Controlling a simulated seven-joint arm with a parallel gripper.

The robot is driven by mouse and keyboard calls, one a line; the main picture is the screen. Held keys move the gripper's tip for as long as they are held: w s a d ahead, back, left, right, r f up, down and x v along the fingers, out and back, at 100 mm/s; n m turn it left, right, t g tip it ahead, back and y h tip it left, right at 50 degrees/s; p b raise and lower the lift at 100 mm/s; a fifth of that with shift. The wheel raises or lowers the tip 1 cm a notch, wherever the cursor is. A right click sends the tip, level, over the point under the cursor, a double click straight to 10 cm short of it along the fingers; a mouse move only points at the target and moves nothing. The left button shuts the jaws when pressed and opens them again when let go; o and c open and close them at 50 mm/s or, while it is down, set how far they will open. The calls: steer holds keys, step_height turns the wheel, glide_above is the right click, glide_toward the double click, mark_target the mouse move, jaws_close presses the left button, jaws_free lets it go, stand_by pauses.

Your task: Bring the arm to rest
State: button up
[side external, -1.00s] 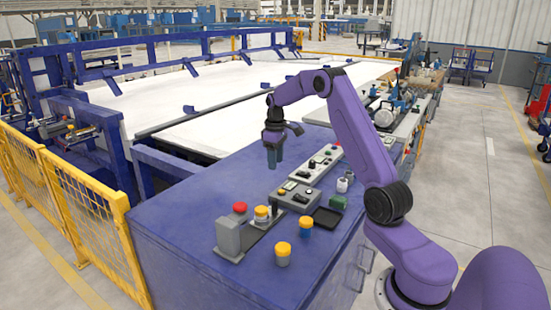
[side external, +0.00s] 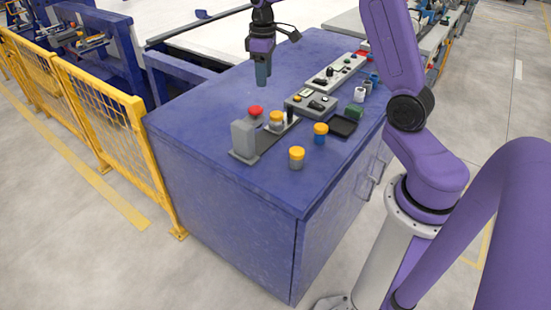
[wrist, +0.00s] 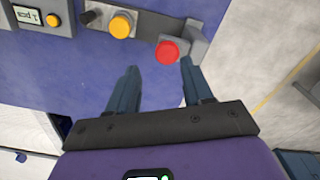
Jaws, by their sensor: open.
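My gripper (side external: 263,75) hangs above the far part of the blue cabinet top (side external: 215,95), pointing down, apart from the objects there. In the wrist view my gripper's two fingers (wrist: 158,85) are spread with nothing between them. Beyond the fingertips, the wrist view shows a red button (wrist: 168,51) on a grey fixture and a yellow-topped piece (wrist: 122,25) beside it.
The grey fixture (side external: 243,138) stands near the cabinet's left edge. Two loose yellow-capped pieces, one grey (side external: 297,158) and one blue (side external: 320,138), stand near the front. Control boxes (side external: 311,103), a black tray (side external: 343,126) and a green block (side external: 354,112) lie right. A yellow fence (side external: 95,100) runs left.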

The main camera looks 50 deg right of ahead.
steer(key=s+a+r+n, duration=0.2)
steer(key=s+a+n, duration=0.2)
steer(key=s+a, duration=1.2)
steer(key=s+f+n, duration=0.1)
steer(key=s+n, duration=0.2)
steer(key=s, duration=1.4)
steer(key=shift+s+f+n, duration=0.25)
steer(key=shift+s+n, duration=0.05)
